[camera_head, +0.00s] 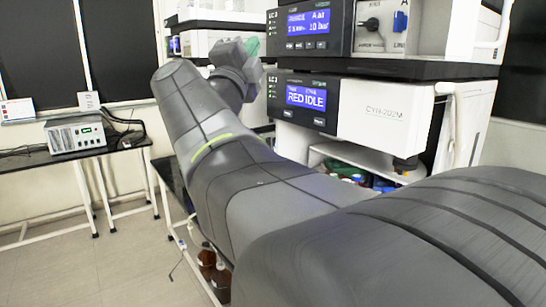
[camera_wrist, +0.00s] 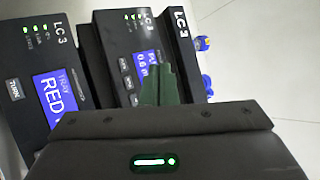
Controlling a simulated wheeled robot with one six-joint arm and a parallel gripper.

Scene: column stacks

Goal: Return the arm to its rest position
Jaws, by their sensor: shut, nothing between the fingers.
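My arm reaches from the lower right of the head view up and to the left, with its wrist folded back to the right beside the instrument stacks. My gripper (camera_head: 252,47) is a small greenish shape at the wrist's end, close to the front of the LC 3 stack. In the wrist view my gripper (camera_wrist: 165,80) shows as dark green fingers, shut and empty, in front of the instrument panels. The LC 3 lower unit (camera_head: 375,112) has a blue screen reading RED IDLE. Its screen also shows in the wrist view (camera_wrist: 55,97), tilted.
An upper LC 3 unit (camera_head: 310,26) stands above the lower one, and another stack (camera_head: 215,40) stands behind my wrist. Brown bottles (camera_head: 207,262) are low beneath my arm. A side table (camera_head: 35,160) with a grey box (camera_head: 76,137) is at left. The floor there is clear.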

